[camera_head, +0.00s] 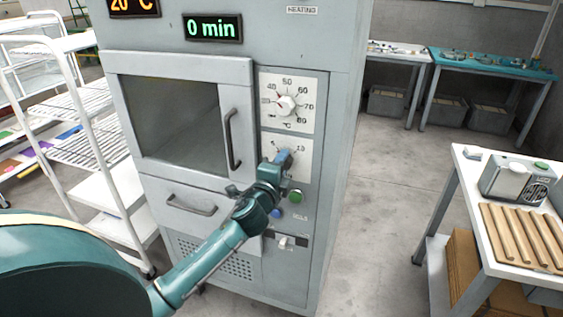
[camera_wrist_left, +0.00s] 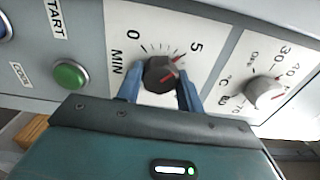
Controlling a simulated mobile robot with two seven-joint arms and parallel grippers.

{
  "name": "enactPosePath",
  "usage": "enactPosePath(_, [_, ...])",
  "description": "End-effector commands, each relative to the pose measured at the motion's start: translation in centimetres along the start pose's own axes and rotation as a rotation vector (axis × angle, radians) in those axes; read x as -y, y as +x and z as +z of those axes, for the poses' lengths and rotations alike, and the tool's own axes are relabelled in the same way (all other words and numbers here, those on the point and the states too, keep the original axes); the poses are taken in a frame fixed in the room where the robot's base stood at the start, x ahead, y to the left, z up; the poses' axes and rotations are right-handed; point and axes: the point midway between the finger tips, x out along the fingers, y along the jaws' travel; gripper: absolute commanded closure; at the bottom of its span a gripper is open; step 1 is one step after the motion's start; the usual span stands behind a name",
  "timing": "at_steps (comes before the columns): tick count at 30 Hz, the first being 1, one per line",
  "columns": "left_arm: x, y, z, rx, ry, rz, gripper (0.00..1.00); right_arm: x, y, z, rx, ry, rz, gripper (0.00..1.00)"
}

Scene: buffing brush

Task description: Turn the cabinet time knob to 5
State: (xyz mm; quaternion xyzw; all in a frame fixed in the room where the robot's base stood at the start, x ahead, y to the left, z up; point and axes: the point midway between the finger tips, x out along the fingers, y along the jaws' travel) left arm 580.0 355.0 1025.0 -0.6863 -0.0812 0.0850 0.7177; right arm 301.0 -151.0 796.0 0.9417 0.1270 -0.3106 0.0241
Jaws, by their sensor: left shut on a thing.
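The time knob (camera_wrist_left: 160,73) is dark with a red pointer, on a white MIN dial plate (camera_wrist_left: 125,58) marked 0 and 5. In the left wrist view the pointer slants up and right, towards the 5 side. My left gripper (camera_wrist_left: 159,86) has its blue fingers on either side of the knob, shut on it. In the head view the left gripper (camera_head: 283,158) covers the knob and much of its plate. The grey cabinet (camera_head: 345,110) has a green display (camera_head: 212,27) reading 0 min. My right gripper is not in view.
The temperature knob (camera_head: 286,105) sits just above the time dial. A green START button (camera_head: 295,196) and a blue button (camera_head: 276,212) are just below. The door handle (camera_head: 232,140) stands close left of the gripper. A wire rack (camera_head: 95,150) is further left. Floor right of the cabinet is clear.

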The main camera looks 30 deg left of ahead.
Motion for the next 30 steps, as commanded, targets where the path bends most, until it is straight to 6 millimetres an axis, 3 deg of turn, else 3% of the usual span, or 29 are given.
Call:
enactPosePath(20, [0.05, 0.03, 0.04, 0.001, 0.069, -0.001, 0.86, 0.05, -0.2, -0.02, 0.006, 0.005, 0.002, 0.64])
enactPosePath(21, [0.05, 0.03, 0.04, 0.001, 0.068, -0.001, 0.62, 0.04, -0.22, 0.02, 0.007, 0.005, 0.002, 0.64])
enactPosePath(30, [0.03, 0.02, 0.03, 0.001, 0.067, -0.001, 0.41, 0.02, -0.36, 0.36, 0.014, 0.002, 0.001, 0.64])
